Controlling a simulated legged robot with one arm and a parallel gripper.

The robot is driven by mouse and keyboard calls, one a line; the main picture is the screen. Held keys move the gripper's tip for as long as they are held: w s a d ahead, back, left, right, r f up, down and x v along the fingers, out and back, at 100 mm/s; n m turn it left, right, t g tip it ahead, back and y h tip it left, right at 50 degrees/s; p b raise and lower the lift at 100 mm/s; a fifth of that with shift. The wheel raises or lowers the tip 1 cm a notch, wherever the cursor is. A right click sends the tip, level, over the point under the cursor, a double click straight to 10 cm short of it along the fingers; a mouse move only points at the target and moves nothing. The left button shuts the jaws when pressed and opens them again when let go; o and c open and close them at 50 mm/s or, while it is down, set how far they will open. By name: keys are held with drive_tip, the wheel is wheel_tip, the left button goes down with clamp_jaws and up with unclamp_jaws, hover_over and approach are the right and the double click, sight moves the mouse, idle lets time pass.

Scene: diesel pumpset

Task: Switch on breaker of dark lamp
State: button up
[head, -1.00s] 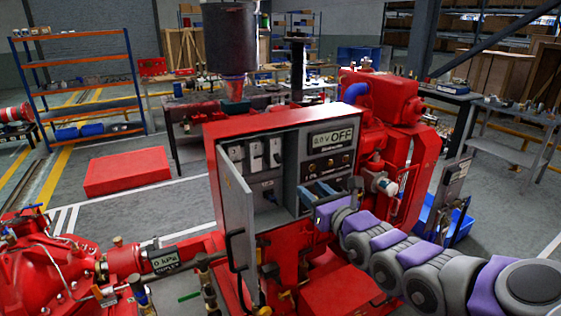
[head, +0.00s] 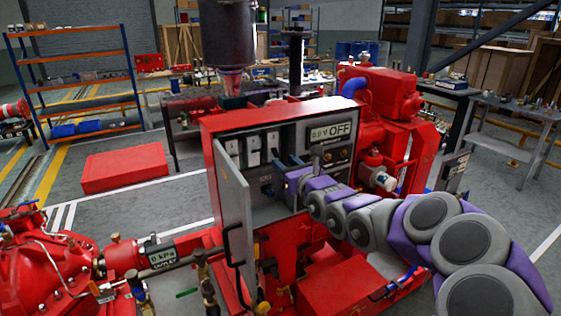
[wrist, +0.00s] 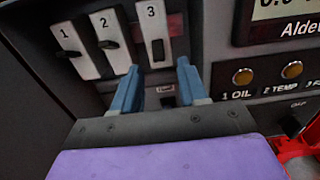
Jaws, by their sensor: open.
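Three white breakers numbered 1 (wrist: 76,48), 2 (wrist: 109,40) and 3 (wrist: 153,32) stand in a row in the wrist view. The black levers of 1 and 2 stick out sideways around mid-height; the lever of 3 sits lower on its plate. Lamps 1 OIL (wrist: 242,76) and 2 TEMP (wrist: 291,70) look amber. A third label is cut off at the right edge, and its lamp is out of view. My gripper (wrist: 157,68) is open and empty, its blue fingers just below breaker 3, one toward each side. In the head view my gripper (head: 282,182) is inside the cabinet.
The red cabinet's grey door (head: 234,205) stands open left of my arm. A dark knob (wrist: 292,126) sits below the lamps. Red pump parts (head: 50,262) and pipes crowd the lower left.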

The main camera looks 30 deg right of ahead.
sight(275, 152)
drive_tip(key=shift+w, duration=1.7)
drive_tip(key=shift+a, duration=0.1)
clamp_jaws()
